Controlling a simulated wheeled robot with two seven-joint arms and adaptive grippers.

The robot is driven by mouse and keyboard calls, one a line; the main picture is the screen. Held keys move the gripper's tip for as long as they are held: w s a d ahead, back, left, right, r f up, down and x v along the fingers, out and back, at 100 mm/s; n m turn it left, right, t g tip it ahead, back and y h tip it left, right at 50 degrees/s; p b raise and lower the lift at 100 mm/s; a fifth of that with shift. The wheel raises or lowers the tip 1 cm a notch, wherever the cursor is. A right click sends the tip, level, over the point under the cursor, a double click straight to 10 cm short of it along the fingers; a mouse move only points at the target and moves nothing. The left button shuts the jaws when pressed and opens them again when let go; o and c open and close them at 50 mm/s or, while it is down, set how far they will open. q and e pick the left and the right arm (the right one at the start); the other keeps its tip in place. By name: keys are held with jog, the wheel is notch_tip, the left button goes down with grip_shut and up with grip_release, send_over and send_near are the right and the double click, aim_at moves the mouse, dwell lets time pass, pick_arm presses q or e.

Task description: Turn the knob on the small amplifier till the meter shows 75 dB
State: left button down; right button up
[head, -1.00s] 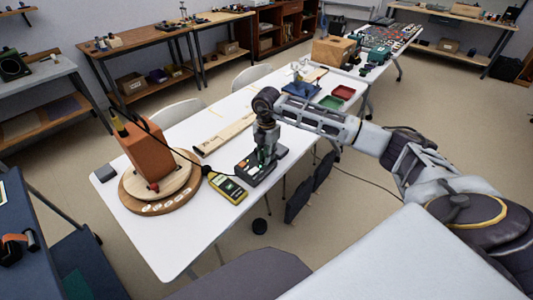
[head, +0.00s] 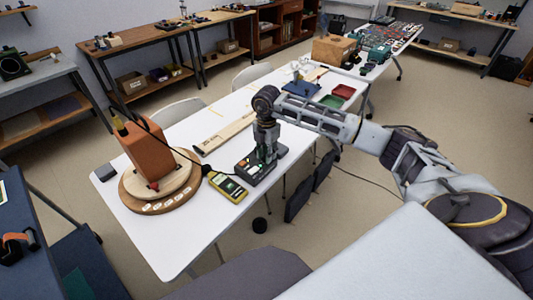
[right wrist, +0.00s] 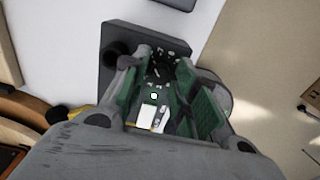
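The small amplifier (head: 243,168) is a dark box on the white table, with small lit spots on its top. My right gripper (head: 264,158) points down over it. In the right wrist view the gripper (right wrist: 160,62) has its green-padded fingers apart, one on each side of a dark knob area (right wrist: 162,70) ringed by white marks. I see no clear contact; the fingers partly hide the knob. A green light (right wrist: 154,96) and a white label (right wrist: 147,115) show between the fingers. The yellow meter (head: 228,187) lies beside the amplifier; its reading is too small to read. My left gripper is out of view.
An orange-brown speaker (head: 147,150) stands on a round wooden turntable (head: 150,207) to the left. A cable runs near the meter. A long wooden strip (head: 225,133) lies behind. Green and red trays (head: 343,91) are farther back.

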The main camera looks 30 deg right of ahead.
notch_tip(320, 180, up, 12)
dwell(0.6)
jog(key=shift+f, duration=0.1)
dwell(0.4)
